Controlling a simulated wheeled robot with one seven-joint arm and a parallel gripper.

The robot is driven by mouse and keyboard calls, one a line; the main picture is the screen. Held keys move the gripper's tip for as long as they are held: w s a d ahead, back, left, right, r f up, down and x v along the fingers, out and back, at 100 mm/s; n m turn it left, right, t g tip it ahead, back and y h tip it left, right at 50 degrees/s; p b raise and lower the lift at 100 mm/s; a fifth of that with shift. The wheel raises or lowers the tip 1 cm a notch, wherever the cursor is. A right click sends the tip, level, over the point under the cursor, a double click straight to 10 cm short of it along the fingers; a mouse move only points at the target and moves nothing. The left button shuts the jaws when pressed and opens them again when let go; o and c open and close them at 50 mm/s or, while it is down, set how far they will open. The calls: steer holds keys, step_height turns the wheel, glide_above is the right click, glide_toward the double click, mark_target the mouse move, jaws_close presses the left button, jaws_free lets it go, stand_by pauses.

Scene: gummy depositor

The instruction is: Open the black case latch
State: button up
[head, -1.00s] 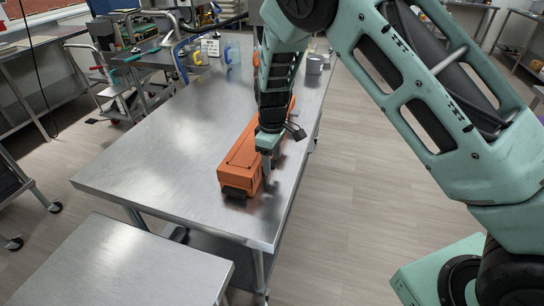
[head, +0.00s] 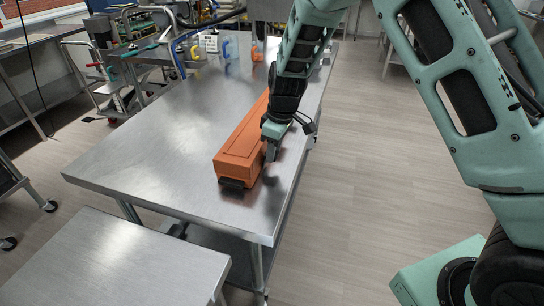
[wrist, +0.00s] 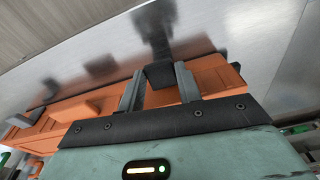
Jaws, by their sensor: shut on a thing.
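The long orange case (head: 240,153) lies on the steel table near its right edge. It fills the middle of the wrist view (wrist: 205,74). A black latch (wrist: 160,75) on the case's side sits between my two fingers. My gripper (head: 271,152) is at the case's right side in the head view. In the wrist view my gripper (wrist: 158,88) is shut on this black latch, one finger to each side. The arm hides the far part of the case in the head view. The latch itself is hard to make out there.
A black piece (head: 231,183) is at the case's near end. The steel table (head: 150,140) is clear to the left of the case. A second steel table (head: 110,262) stands in front. Blue and yellow items stand at the far end.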

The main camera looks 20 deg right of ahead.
mark_target(288, 173)
steer(key=shift+s+d+f+t+y+b, duration=0.25)
steer(key=shift+d+f+t+y+b, duration=0.3)
steer(key=shift+b, duration=2.5)
steer(key=shift+s+d+f+t+y+b, duration=0.2)
steer(key=shift+d+f+t+y+b, duration=0.4)
steer(key=shift+b, duration=2.4)
steer(key=y+b, duration=0.1)
steer(key=b, duration=0.5)
steer(key=f+t+y+b, duration=0.1)
steer(key=b, duration=0.4)
steer(key=shift+s+d+y+b, duration=0.1)
steer(key=shift+s+y+b, duration=0.15)
steer(key=shift+s+b, duration=0.1)
steer(key=y+b, duration=0.1)
steer(key=b, duration=0.4)
steer(key=f+t+y+b, duration=0.1)
steer(key=b, duration=0.3)
steer(key=t+b, duration=0.1)
steer(key=b, duration=0.4)
steer(key=shift+s+d+f+y+b, duration=0.3)
steer(key=shift+d+f+y+b, duration=0.05)
steer(key=shift+y, duration=0.05)
steer(key=shift+t+b, duration=0.25)
steer(key=shift+b, duration=0.9)
steer(key=y+b, duration=0.1)
steer(key=b, duration=0.1)
steer(key=shift+b, duration=0.35)
steer(key=o, duration=1)
steer(key=shift+s, duration=0.1)
